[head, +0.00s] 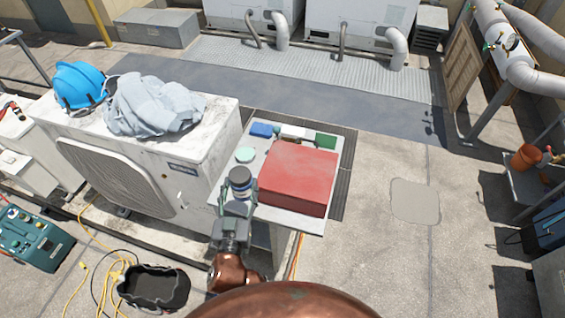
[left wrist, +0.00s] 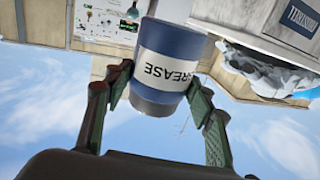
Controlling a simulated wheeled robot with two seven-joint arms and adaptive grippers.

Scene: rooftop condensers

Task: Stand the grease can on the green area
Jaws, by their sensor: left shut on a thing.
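The grease can (head: 240,176), a dark blue can with a white label, is held in my left gripper (head: 237,200) over the near left part of the table (head: 272,214). In the left wrist view the can (left wrist: 168,60) sits between both fingers (left wrist: 160,95). Its label is upside down there, but so is the whole scene, so the can looks upright. A pale green round patch (head: 245,154) lies on the table just beyond the can. The gap between the can's base and the table cannot be told. My right gripper is not in view.
A large red box (head: 298,178) fills the table's right part, close to the can. Small blue (head: 261,130), white (head: 293,132) and dark green (head: 326,141) items line the back edge. A condenser unit (head: 150,150) with a cloth (head: 155,105) and blue helmet (head: 79,85) stands left.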

